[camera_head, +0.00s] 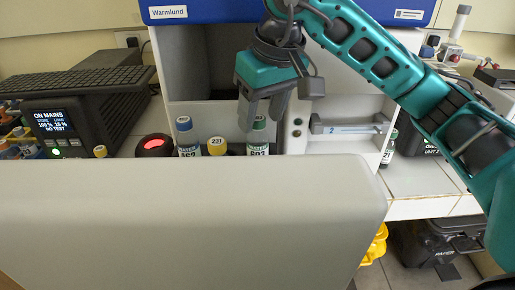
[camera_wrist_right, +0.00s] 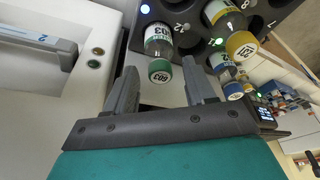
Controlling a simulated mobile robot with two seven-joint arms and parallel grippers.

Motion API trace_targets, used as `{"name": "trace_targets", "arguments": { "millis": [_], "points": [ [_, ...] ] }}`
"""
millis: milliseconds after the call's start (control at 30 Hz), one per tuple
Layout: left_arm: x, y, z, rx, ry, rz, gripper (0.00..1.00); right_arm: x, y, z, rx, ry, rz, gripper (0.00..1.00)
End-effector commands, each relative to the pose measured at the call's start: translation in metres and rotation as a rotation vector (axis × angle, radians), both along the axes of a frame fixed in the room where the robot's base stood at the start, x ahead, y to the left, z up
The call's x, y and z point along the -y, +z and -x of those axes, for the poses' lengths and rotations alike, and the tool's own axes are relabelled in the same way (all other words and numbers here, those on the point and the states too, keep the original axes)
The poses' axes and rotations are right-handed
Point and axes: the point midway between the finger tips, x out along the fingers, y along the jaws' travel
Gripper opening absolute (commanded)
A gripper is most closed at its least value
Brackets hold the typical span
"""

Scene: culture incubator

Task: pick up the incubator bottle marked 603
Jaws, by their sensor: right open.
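The bottle marked 603 (camera_head: 258,149) stands upright with a green cap in front of the incubator opening in the head view. The wrist view shows its cap with 603 on top (camera_wrist_right: 160,75) and its label. My right gripper (camera_head: 262,112) is open and points down at this bottle. In the wrist view its two fingers (camera_wrist_right: 159,75) lie to either side of the green cap, with visible gaps and no clear contact. The bottle's lower part is hidden behind the pale panel in the head view. My left gripper is not in view.
A yellow-capped bottle marked 231 (camera_head: 217,146) and a blue-capped bottle (camera_head: 187,140) stand left of bottle 603. The incubator (camera_head: 185,70) rises behind, with a handled front (camera_head: 345,126) to the right. A broad pale panel (camera_head: 190,220) fills the foreground.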

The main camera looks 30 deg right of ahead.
Motion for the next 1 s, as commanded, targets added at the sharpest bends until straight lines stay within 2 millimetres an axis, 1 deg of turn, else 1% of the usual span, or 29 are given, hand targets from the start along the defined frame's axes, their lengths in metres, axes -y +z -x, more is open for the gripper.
{"name": "trace_targets", "arguments": {
  "millis": [133, 300, 400, 500, 700, 1000],
  "points": [
    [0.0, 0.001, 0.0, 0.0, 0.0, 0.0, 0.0, 0.0, -0.012, -0.004, -0.004, -0.001, 0.001, 0.55],
    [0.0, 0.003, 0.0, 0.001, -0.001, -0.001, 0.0, -0.001, -0.037, -0.014, -0.005, -0.001, -0.001, 0.55],
    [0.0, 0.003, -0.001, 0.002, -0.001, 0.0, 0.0, -0.002, -0.047, -0.016, -0.004, 0.0, 0.001, 0.55],
    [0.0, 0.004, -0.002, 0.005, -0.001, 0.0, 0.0, -0.002, -0.051, -0.018, -0.001, 0.0, 0.001, 0.55],
    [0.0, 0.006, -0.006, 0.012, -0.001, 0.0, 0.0, -0.002, -0.051, -0.018, 0.0, 0.0, 0.001, 0.55],
    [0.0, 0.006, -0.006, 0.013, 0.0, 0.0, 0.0, -0.002, -0.051, -0.018, 0.0, 0.0, 0.001, 0.26]
  ]
}}
